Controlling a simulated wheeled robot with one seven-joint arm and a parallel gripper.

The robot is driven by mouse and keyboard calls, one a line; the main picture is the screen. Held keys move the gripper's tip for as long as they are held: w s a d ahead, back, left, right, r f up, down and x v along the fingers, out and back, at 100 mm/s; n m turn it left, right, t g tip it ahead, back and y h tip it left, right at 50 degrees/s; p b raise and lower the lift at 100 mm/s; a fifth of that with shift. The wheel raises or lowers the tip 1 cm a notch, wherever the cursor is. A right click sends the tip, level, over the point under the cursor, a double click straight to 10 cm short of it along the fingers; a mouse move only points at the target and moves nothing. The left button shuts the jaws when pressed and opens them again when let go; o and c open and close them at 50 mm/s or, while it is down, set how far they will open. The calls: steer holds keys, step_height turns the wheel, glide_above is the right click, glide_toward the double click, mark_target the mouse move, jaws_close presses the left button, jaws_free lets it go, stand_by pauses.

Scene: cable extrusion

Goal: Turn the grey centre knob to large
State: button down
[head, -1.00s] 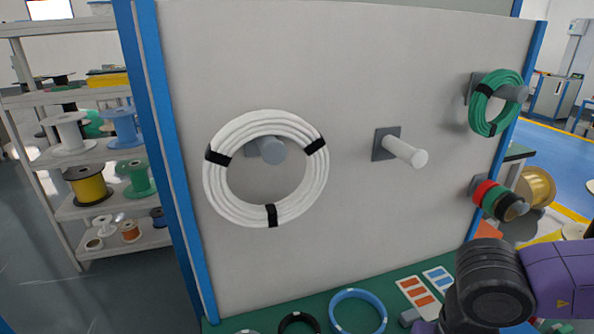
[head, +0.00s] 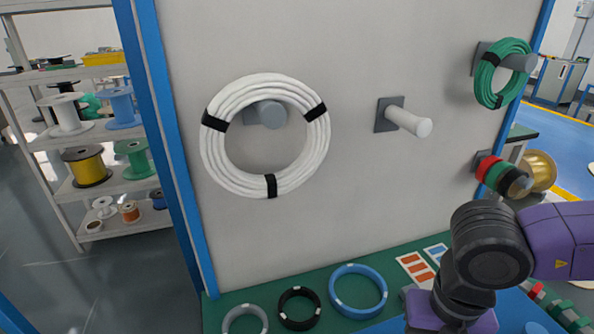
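I see no grey centre knob that I can make out in the head view. My purple and dark arm links show at the lower right, but my gripper is outside the picture. On the panel, a white cable coil (head: 222,167) hangs on a grey peg (head: 272,114), and a bare white peg (head: 408,120) sticks out near the middle.
The upright grey panel (head: 350,200) fills the middle. A green coil (head: 489,75) hangs at its upper right, with red, green and black rolls (head: 500,175) below. Blue (head: 340,303), black (head: 285,318) and grey (head: 228,324) rings lie on the green surface (head: 310,280). Shelves with spools (head: 88,165) stand left.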

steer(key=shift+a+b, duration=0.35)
steer(key=shift+b, duration=0.45)
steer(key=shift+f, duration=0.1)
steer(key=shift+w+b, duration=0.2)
steer(key=shift+b, duration=0.1)
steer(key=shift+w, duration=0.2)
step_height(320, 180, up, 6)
steer(key=p, duration=0.1)
steer(key=shift+p, duration=0.3)
